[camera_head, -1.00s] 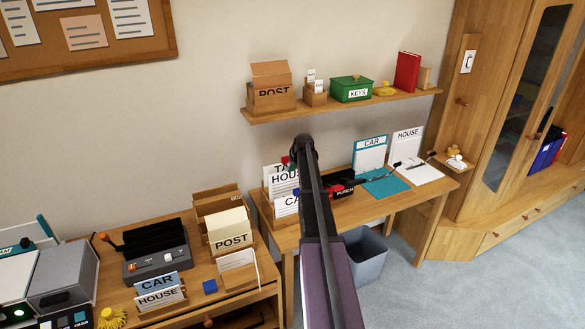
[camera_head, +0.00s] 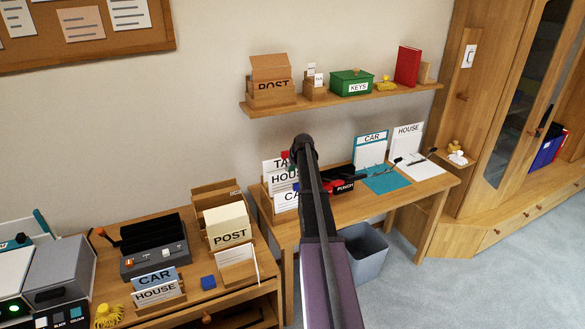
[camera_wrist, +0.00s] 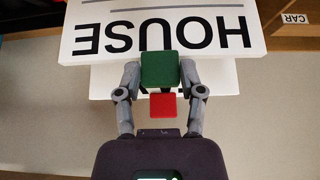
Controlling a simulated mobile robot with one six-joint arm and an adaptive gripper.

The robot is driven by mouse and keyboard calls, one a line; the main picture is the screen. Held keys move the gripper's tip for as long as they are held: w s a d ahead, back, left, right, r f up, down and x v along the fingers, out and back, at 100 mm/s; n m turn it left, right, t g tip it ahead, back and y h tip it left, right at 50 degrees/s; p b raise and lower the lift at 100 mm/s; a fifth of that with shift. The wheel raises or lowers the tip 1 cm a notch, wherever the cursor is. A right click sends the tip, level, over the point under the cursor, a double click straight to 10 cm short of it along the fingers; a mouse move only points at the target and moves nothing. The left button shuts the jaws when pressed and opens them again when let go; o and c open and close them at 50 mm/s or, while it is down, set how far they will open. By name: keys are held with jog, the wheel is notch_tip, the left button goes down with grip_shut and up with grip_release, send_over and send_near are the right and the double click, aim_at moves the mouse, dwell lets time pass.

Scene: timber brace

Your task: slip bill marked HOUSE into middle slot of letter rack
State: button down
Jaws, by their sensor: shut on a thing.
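In the wrist view the bill marked HOUSE (camera_wrist: 200,36) is a white card seen upside down. My gripper (camera_wrist: 160,72) is shut on its green tab (camera_wrist: 160,68). A second white card (camera_wrist: 220,78) with a red tab (camera_wrist: 163,106) shows behind it. In the head view the HOUSE bill (camera_head: 283,178) stands between a TAX bill (camera_head: 273,166) and a CAR bill (camera_head: 284,202), at the wooden letter rack (camera_head: 267,207). My arm covers the right part of the bills. I cannot see its lower edge or whether it rests on the slot floor.
On the desk (camera_head: 400,205), a black-and-red punch (camera_head: 343,184) lies right of my arm, with CAR (camera_head: 371,148) and HOUSE (camera_head: 406,140) boards behind. A shelf (camera_head: 415,93) hangs above. A POST box (camera_head: 228,225) and low card holder (camera_head: 162,298) stand left. A grey bin (camera_head: 365,262) is below.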

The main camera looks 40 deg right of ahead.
jog(key=shift+f+b, duration=0.45)
jog(key=shift+f, duration=0.1)
jog(key=shift+c, duration=0.6)
grip_release()
jog(key=shift+o, duration=0.6)
jog(key=shift+r, duration=0.1)
notch_tip(320, 180, up, 8)
jog(key=p, duration=0.8)
jog(key=shift+a, duration=0.15)
